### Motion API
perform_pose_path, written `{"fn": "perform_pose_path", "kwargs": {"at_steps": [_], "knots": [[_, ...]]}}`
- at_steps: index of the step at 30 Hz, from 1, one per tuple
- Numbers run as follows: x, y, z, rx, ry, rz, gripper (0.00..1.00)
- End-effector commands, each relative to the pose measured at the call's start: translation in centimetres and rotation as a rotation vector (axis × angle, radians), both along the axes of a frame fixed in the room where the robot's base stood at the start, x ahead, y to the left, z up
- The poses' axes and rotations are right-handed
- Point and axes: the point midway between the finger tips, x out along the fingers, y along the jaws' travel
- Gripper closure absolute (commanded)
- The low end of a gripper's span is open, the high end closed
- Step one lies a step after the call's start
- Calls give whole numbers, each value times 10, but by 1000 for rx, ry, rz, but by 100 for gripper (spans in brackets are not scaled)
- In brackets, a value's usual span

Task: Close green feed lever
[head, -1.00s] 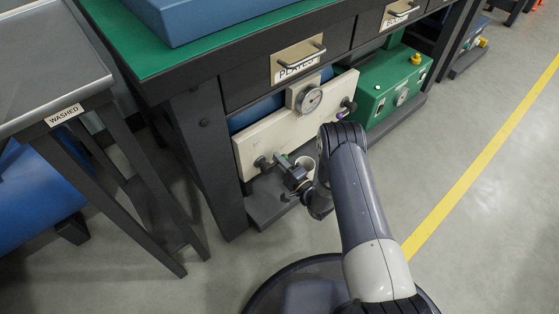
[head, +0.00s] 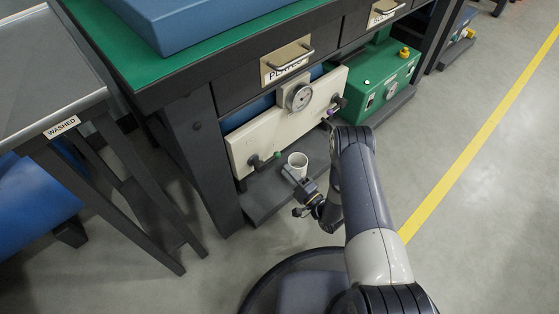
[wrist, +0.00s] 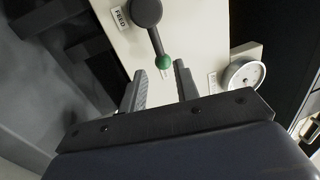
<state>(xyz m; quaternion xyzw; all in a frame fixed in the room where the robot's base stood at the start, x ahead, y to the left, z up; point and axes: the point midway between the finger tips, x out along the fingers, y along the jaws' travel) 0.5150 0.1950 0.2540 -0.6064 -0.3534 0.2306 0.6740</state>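The feed lever is a dark handle with a green knob (head: 277,154) at the left end of a cream panel (head: 268,128). In the head view the handle points right from its dark hub (head: 257,163). In the wrist view the hub (wrist: 147,12) is beside a FEED label (wrist: 121,18), and the green knob (wrist: 163,61) shows just beyond my fingertips, between them in the picture. My gripper (wrist: 162,80) is open with nothing between its fingers. In the head view my gripper (head: 292,177) is low in front of the panel, apart from the lever.
A gauge (head: 299,97) and a purple-tipped lever (head: 331,113) are further right on the panel. A green box (head: 375,75) is beyond. The table's dark leg is at left; open floor is at right.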

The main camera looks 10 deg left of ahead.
Motion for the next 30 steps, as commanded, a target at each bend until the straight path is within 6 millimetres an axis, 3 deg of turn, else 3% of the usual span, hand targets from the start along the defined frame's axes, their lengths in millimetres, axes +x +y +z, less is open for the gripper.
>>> {"fn": "perform_pose_path", "kwargs": {"at_steps": [6, 19, 23, 30], "knots": [[-15, -19, -4, 0, 0, -2, 70], [-16, -19, -5, 0, -1, 0, 70], [-9, -11, -4, 0, -3, 2, 70], [17, 23, 3, -1, -5, 6, 70]]}}
